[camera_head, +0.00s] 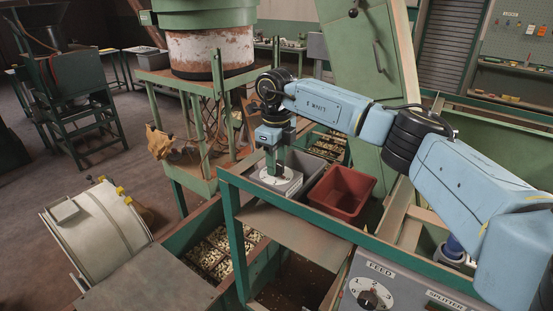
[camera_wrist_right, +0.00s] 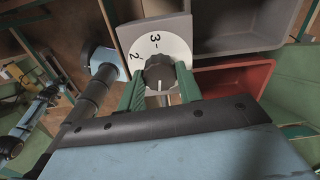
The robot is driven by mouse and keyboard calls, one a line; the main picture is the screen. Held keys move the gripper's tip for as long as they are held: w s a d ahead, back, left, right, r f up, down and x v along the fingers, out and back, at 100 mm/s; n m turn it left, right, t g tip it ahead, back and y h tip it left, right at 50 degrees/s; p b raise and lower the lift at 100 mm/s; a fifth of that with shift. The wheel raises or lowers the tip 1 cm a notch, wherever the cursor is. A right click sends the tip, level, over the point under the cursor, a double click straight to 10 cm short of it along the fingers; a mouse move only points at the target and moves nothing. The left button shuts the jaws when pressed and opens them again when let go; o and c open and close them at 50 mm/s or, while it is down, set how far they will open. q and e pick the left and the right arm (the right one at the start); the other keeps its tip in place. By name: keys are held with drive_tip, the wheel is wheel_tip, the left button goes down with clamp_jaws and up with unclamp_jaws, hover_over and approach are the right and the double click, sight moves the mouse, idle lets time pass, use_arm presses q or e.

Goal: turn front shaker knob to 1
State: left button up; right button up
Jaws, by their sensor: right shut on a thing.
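The front shaker knob (camera_wrist_right: 160,72) is dark and ribbed, and sits on a white round dial (camera_wrist_right: 180,48) on a grey plate. In the wrist view the figures 3 and 2 show on the dial; the 1 is not visible, and I cannot tell for sure where the knob points. My right gripper (camera_wrist_right: 161,88) is shut on the knob, with one green finger on each side. In the head view the right gripper (camera_head: 272,168) points down onto the dial (camera_head: 283,180), and hides the knob. My left gripper is not in view.
A red bin (camera_head: 342,189) stands right of the dial, with a grey bin (camera_head: 309,166) behind. A green frame rail (camera_head: 300,212) runs in front. A separate FEED dial (camera_head: 370,294) is at the bottom. A green hopper (camera_head: 207,45) stands behind at left.

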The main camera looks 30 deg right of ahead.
sight(277, 163)
drive_tip(key=m+p, duration=0.1)
drive_tip(key=m, duration=0.4)
drive_tip(key=shift+r+m, duration=0.1)
drive_tip(key=shift+m, duration=0.2)
drive_tip(key=shift+m+p, duration=0.45)
drive_tip(key=shift+m, duration=1.65)
drive_tip(key=o, duration=1)
wheel_tip(277, 163, up, 13)
drive_tip(key=b, duration=0.2)
drive_tip(key=shift+r, duration=0.2)
drive_tip(key=shift+f, duration=0.1)
